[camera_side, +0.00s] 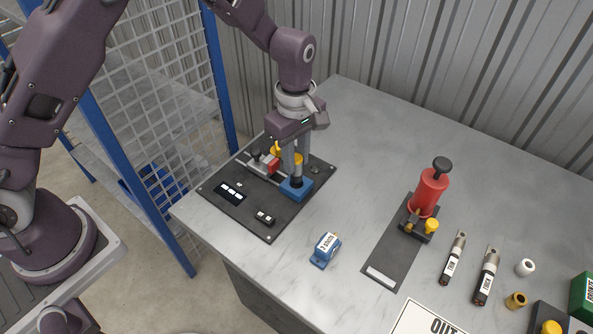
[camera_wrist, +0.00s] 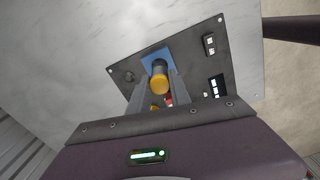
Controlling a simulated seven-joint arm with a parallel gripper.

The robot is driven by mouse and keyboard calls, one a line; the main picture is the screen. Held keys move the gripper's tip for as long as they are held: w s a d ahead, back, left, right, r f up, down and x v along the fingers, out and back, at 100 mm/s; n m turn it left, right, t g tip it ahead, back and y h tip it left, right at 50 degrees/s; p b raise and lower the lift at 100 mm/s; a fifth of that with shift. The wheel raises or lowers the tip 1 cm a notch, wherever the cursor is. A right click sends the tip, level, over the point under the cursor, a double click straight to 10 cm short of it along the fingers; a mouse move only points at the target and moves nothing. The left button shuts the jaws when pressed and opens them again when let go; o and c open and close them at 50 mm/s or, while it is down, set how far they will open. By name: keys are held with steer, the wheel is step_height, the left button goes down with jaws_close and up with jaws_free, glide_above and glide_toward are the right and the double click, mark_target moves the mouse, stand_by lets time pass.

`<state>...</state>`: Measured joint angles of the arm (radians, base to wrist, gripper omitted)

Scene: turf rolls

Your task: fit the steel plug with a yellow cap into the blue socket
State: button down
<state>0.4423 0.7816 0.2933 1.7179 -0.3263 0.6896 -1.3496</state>
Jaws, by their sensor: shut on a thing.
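The blue socket (camera_side: 294,191) is a block on the dark board, near its right edge; it also shows in the wrist view (camera_wrist: 151,55). My gripper (camera_side: 297,168) points down over it and is shut on the steel plug (camera_wrist: 159,68). The plug's yellow cap (camera_wrist: 159,85) shows between the two grey fingers, and in the side view (camera_side: 298,157) it is partly covered by them. The plug's dark lower end meets the socket in the side view. I cannot tell how deep it sits, because the socket's opening is hidden.
The dark board (camera_side: 222,199) also carries a red and grey fixture (camera_side: 268,163) close left of my gripper, and black switch blocks. A blue labelled block (camera_side: 325,249) lies in front. The table behind is clear.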

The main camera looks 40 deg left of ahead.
mark_target(296, 169)
steer(key=shift+f, duration=1.7)
steer(key=shift+f, duration=0.1)
steer(key=c, duration=1.2)
jaws_free()
